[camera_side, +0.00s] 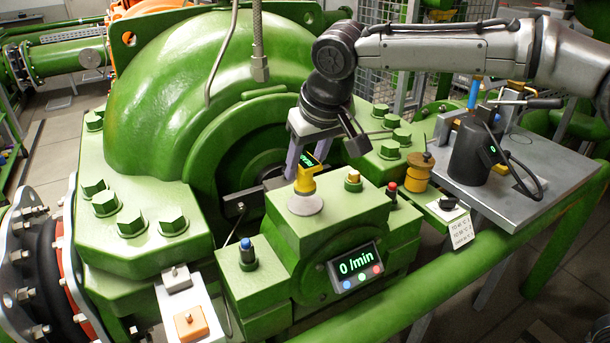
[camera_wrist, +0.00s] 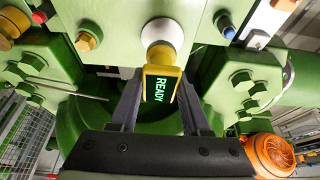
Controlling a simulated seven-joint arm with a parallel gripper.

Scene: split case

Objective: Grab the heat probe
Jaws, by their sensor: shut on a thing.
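The heat probe, as I take it, is a small yellow device (camera_side: 305,182) with a dark display on top. It stands on the green bearing housing (camera_side: 345,205), with a pale round disc (camera_side: 305,205) at its foot. In the wrist view the yellow probe (camera_wrist: 160,55) shows its display reading READY in green, with the pale disc beyond it. My gripper (camera_side: 304,163) reaches down from above and is shut on the probe, one finger on each side. The wrist view shows my gripper (camera_wrist: 160,92) too. The disc appears to touch the housing top.
A red button (camera_side: 391,190), a brass fitting (camera_side: 353,180) and a blue-topped fitting (camera_side: 246,248) stand close around the housing. A display (camera_side: 356,268) reads 0/min. To the right, a black cylinder (camera_side: 473,152) stands on a grey plate (camera_side: 545,165). Large green bolts flank the housing.

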